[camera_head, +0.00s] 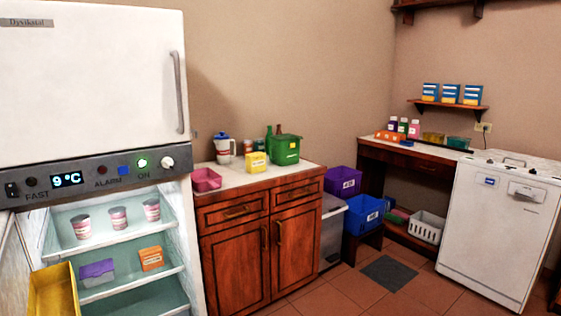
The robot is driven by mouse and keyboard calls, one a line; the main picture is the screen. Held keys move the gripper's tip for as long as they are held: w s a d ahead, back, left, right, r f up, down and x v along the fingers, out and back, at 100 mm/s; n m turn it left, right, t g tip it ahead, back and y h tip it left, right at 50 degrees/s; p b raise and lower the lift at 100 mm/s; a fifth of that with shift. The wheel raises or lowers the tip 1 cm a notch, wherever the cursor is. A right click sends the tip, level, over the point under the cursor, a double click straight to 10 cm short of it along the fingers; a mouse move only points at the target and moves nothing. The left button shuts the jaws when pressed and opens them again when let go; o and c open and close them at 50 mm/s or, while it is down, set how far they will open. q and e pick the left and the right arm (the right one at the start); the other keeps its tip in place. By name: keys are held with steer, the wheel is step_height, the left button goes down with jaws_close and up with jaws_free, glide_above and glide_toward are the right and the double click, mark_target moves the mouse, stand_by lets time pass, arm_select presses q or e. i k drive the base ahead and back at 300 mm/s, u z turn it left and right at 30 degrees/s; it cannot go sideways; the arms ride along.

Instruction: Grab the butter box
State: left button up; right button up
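The fridge's lower compartment is open, and two small boxes sit on its middle shelf (125,285). One is an orange box (151,259) with a pale label. The other is a purple and grey box (97,272) to its left. A yellow box (256,162) with a pale label stands on the counter. The labels are too small to read, so I cannot tell which one is the butter box. Neither of my grippers is in view.
Several pink and white cups (118,218) stand on the fridge's upper shelf. A yellow bin (54,291) is at the lower left, by the fridge opening. The wooden cabinet (265,245) stands right of the fridge. Tiled floor (345,290) shows clear in front of it.

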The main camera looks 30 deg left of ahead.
mark_target(255, 162)
steer(key=u, duration=0.05)
steer(key=i, duration=2.05)
steer(key=u, duration=1.5)
steer(key=i, duration=1.05)
steer(key=u, duration=1.05)
